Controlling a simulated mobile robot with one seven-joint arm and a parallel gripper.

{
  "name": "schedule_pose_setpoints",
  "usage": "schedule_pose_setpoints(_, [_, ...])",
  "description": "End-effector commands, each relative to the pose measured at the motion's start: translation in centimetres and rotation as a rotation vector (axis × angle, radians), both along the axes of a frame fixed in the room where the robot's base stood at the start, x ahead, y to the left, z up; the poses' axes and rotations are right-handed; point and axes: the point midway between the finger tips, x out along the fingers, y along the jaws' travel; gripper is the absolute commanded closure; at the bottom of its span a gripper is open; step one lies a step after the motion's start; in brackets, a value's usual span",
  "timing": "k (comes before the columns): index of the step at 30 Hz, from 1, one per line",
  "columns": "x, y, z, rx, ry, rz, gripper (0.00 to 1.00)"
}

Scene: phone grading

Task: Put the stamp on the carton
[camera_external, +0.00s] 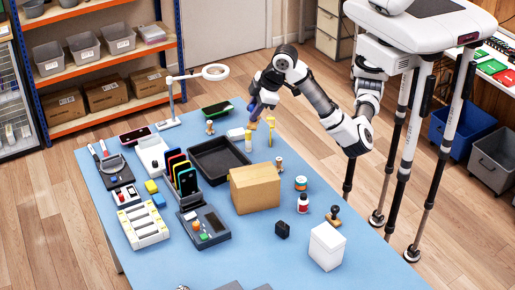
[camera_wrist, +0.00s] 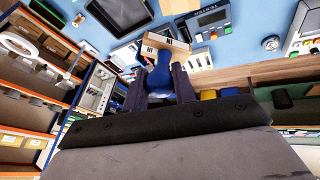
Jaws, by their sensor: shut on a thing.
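My gripper (camera_wrist: 160,80) is shut on a blue, rounded handle (camera_wrist: 160,72), which looks like that of the stamp. A pale block with brown edges and dark marks shows beyond it in the wrist view; I cannot tell whether it is the stamp's base. In the external view my gripper (camera_external: 259,104) is above the far part of the blue table, and the held thing is small and partly hidden. The closed brown carton (camera_external: 254,188) stands mid-table, nearer the camera than my gripper and apart from it.
A black tray (camera_external: 219,160) lies left of and behind the carton. A phone rack (camera_external: 183,172) and a grey tester (camera_external: 204,230) are to the left. A white box (camera_external: 327,246) and dark-knobbed wooden piece (camera_external: 333,214) stand at right.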

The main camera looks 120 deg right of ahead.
Motion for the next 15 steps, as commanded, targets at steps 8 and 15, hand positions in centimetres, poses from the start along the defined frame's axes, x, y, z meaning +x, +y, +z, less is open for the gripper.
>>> schedule_pose_setpoints(8, [-0.3,-0.3,-5.1,-0.005,0.004,-0.012,0.95])
schedule_pose_setpoints(15, [-0.3,-0.3,-10.8,-0.006,0.004,-0.01,0.95])
